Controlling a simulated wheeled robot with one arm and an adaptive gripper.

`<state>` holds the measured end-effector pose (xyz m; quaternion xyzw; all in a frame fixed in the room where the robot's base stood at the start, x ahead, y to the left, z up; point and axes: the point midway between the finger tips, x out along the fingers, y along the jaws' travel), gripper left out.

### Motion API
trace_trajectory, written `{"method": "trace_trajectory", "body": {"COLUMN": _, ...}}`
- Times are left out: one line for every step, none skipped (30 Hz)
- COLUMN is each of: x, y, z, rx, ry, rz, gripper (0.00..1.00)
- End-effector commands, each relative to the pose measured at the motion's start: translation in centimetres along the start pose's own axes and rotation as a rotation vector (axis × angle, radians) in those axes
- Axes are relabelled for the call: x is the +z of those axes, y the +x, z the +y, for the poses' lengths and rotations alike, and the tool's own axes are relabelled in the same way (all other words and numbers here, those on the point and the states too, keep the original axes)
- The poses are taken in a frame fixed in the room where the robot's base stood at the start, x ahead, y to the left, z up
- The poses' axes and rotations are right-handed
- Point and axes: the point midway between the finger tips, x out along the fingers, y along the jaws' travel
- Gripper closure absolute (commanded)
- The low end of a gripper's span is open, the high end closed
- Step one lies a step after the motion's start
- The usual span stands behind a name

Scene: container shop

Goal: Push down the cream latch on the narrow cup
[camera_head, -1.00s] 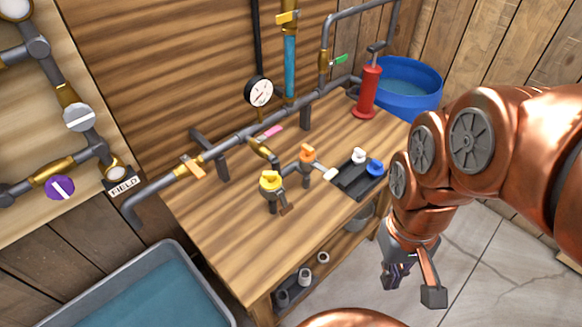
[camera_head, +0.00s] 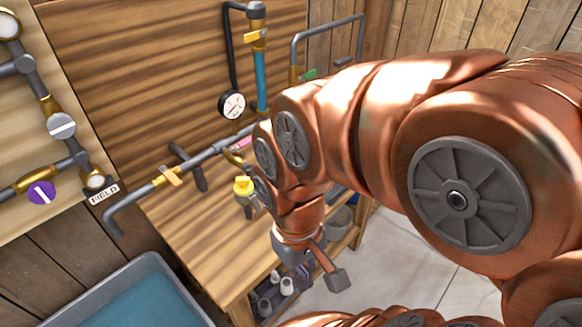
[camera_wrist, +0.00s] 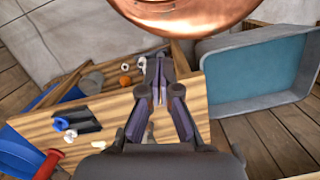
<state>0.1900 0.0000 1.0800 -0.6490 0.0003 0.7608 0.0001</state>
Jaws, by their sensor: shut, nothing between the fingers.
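I cannot make out the cream latch or the narrow cup for certain in either view. In the head view my arm covers the right part of the bench, where fittings and the tray stand. White pieces (camera_wrist: 71,133) by the black tray show in the wrist view, too small to identify. My gripper (camera_wrist: 158,64) is shut and empty, with its fingers reaching up the middle of the wrist view. In the head view the gripper (camera_head: 304,274) hangs in front of the bench's front edge, partly hidden by my wrist.
The wooden bench (camera_head: 192,235) carries a yellow-topped fitting (camera_head: 243,187). Pipework with a gauge (camera_head: 232,104) runs behind. A grey basin (camera_head: 150,262) stands at left. White cups (camera_head: 287,285) sit on the lower shelf. A black tray (camera_wrist: 85,118) and red pump (camera_wrist: 47,165) show in the wrist view.

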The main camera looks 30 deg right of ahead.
Motion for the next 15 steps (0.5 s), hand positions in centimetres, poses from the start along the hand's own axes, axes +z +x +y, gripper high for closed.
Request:
{"method": "trace_trajectory", "body": {"x": -0.1, "y": 0.0, "z": 0.0, "rx": 0.0, "ry": 0.005, "rz": 0.0, "gripper": 1.0}}
{"method": "trace_trajectory", "body": {"x": -0.3, "y": -0.1, "z": 0.1, "rx": 0.0, "ry": 0.01, "rz": 0.0, "gripper": 1.0}}
{"method": "trace_trajectory", "body": {"x": -0.7, "y": -0.2, "z": 0.1, "rx": 0.0, "ry": 0.021, "rz": 0.0, "gripper": 1.0}}
{"method": "trace_trajectory", "body": {"x": -1.1, "y": -0.4, "z": 0.2, "rx": 0.0, "ry": 0.033, "rz": 0.0, "gripper": 1.0}}
{"method": "trace_trajectory", "body": {"x": -1.5, "y": -0.6, "z": 0.3, "rx": 0.0, "ry": 0.049, "rz": 0.001, "gripper": 1.0}}
{"method": "trace_trajectory", "body": {"x": -2.3, "y": -1.0, "z": 0.5, "rx": 0.0, "ry": 0.074, "rz": 0.004, "gripper": 1.0}}
{"method": "trace_trajectory", "body": {"x": -3.0, "y": -1.3, "z": 0.7, "rx": 0.001, "ry": 0.097, "rz": 0.004, "gripper": 1.0}}
{"method": "trace_trajectory", "body": {"x": -3.7, "y": -1.6, "z": 0.9, "rx": 0.001, "ry": 0.123, "rz": 0.004, "gripper": 1.0}}
{"method": "trace_trajectory", "body": {"x": -4.9, "y": -2.1, "z": 1.2, "rx": 0.001, "ry": 0.162, "rz": 0.007, "gripper": 1.0}}
{"method": "trace_trajectory", "body": {"x": -5.9, "y": -2.5, "z": 1.5, "rx": 0.001, "ry": 0.191, "rz": 0.01, "gripper": 1.0}}
{"method": "trace_trajectory", "body": {"x": -6.7, "y": -2.9, "z": 1.8, "rx": 0.001, "ry": 0.223, "rz": 0.011, "gripper": 1.0}}
{"method": "trace_trajectory", "body": {"x": -7.9, "y": -3.4, "z": 2.2, "rx": 0.001, "ry": 0.266, "rz": 0.013, "gripper": 1.0}}
{"method": "trace_trajectory", "body": {"x": -8.8, "y": -3.8, "z": 2.5, "rx": 0.002, "ry": 0.298, "rz": 0.011, "gripper": 1.0}}
{"method": "trace_trajectory", "body": {"x": -9.7, "y": -4.1, "z": 2.9, "rx": 0.002, "ry": 0.33, "rz": 0.014, "gripper": 1.0}}
{"method": "trace_trajectory", "body": {"x": -10.9, "y": -4.7, "z": 3.4, "rx": 0.002, "ry": 0.373, "rz": 0.02, "gripper": 1.0}}
